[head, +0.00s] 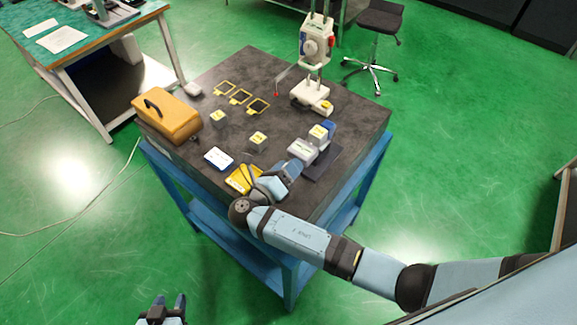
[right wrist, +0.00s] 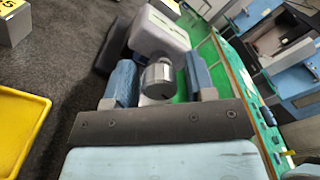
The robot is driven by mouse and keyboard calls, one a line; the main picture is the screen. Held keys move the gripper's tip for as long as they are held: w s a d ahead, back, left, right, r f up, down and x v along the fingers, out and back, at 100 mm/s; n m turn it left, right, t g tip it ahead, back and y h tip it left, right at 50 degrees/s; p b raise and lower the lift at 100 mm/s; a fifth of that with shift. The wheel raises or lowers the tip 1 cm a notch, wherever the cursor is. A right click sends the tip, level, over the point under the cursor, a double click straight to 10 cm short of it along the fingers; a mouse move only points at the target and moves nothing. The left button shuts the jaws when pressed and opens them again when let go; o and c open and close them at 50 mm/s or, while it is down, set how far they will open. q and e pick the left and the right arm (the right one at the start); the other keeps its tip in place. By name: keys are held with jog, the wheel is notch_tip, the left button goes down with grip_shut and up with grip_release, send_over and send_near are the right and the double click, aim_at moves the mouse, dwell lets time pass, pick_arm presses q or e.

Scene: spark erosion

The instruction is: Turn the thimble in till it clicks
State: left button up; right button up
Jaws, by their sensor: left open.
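The thimble (right wrist: 158,80) is a short silver cylinder in the right wrist view, in front of a pale rounded body (right wrist: 160,32). My right gripper (right wrist: 161,80) is open, with one blue finger on each side of the thimble. A gap shows at its right finger; I cannot tell whether the left finger touches. In the head view my right gripper (head: 289,169) is beside a pale device (head: 302,150) at the slab's front right, and the thimble is hidden. My left gripper (head: 163,309) is open and empty at the bottom edge, away from the table.
A dark slab on a blue stand (head: 177,187) carries an orange case (head: 168,116), grey labelled blocks (head: 258,140), yellow frames (head: 240,97), a blue-white card (head: 218,158) and a measuring stand (head: 311,90). A yellow tray (head: 235,183) lies close by my right arm.

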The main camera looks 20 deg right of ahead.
jog(key=c, duration=0.7)
jog(key=shift+m, duration=0.3)
jog(key=m, duration=0.3)
jog(key=shift+m, duration=1.6)
jog(key=o, duration=0.9)
